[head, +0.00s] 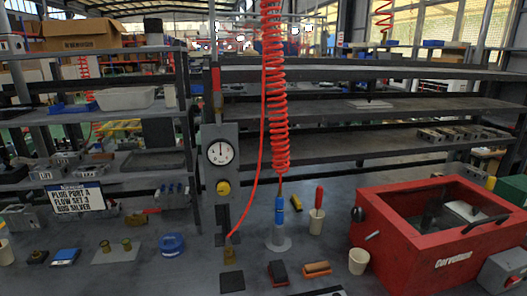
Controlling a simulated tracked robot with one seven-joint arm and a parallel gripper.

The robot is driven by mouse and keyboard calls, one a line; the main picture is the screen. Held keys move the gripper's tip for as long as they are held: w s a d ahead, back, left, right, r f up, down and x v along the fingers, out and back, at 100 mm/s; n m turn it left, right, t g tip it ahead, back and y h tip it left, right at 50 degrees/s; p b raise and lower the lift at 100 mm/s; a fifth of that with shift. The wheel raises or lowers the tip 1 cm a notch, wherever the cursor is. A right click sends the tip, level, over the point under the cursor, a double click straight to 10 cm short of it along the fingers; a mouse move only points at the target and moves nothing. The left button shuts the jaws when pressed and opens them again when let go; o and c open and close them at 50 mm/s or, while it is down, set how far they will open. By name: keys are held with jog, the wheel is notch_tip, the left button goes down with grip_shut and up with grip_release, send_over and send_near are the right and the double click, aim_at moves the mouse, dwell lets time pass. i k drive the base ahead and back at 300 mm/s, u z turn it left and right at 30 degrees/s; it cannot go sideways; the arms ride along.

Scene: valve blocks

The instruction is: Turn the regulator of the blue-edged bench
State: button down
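A grey upright panel (213,135) stands at the back of the grey bench (185,272), left of centre. It carries a round white gauge (220,152) and below it a yellow knob (223,187), which looks like the regulator. The gauge needle points roughly up; the knob's turn position is too small to read. No blue edge on the bench can be made out. My gripper is not in view.
A blue tool (280,212) stands on a round base. A red cabinet (400,255) fills the right. A sign (77,198) hangs left.

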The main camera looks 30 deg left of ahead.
aim_at(223, 189)
jog(key=u, duration=1.75)
jog(key=k, duration=0.9)
jog(key=i, duration=0.9)
jog(key=z, duration=0.05)
